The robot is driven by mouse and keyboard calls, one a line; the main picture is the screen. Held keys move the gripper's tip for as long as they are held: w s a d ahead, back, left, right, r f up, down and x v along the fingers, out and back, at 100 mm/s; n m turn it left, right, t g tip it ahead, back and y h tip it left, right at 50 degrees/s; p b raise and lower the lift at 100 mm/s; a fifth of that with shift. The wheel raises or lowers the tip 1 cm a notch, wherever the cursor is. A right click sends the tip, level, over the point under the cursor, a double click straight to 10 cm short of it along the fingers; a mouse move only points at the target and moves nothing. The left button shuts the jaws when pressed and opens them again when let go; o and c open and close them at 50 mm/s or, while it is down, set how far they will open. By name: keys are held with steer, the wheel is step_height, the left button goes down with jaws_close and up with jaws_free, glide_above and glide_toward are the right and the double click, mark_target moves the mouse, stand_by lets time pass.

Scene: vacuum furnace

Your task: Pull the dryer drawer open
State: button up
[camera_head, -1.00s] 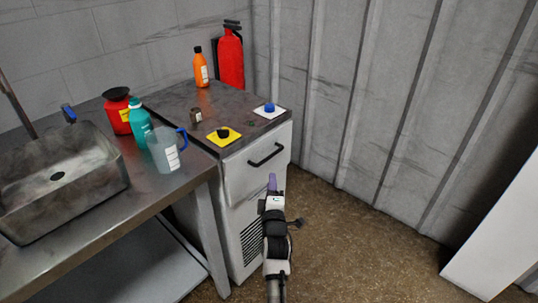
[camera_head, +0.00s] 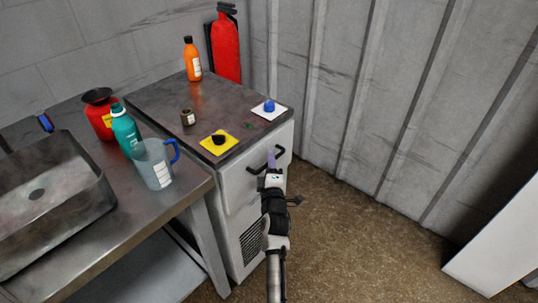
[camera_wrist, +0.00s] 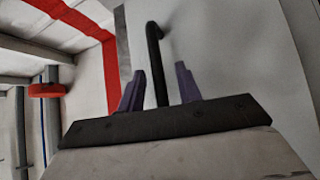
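The dryer is the grey cabinet with a dark worktop, and its drawer front (camera_head: 236,186) is closed flush. The black bar handle (camera_head: 281,151) is on this front, partly covered by my gripper. My gripper (camera_head: 271,160), with purple fingers, is at the handle. In the wrist view the two fingers (camera_wrist: 160,90) are open, one on each side of the handle (camera_wrist: 155,50). Gaps show between the bar and both fingers, so it is not clamped.
On the dryer top are a yellow pad (camera_head: 219,143), a white pad (camera_head: 269,110), a small brown jar (camera_head: 188,117) and an orange bottle (camera_head: 193,62). A sink counter (camera_head: 190,196) with a jug (camera_head: 154,165) adjoins on the left. The floor (camera_head: 345,235) at right is clear.

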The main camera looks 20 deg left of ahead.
steer(key=shift+w+a+r, duration=0.1)
steer(key=shift+w+a, duration=0.05)
steer(key=shift+w, duration=0.15)
jaws_close()
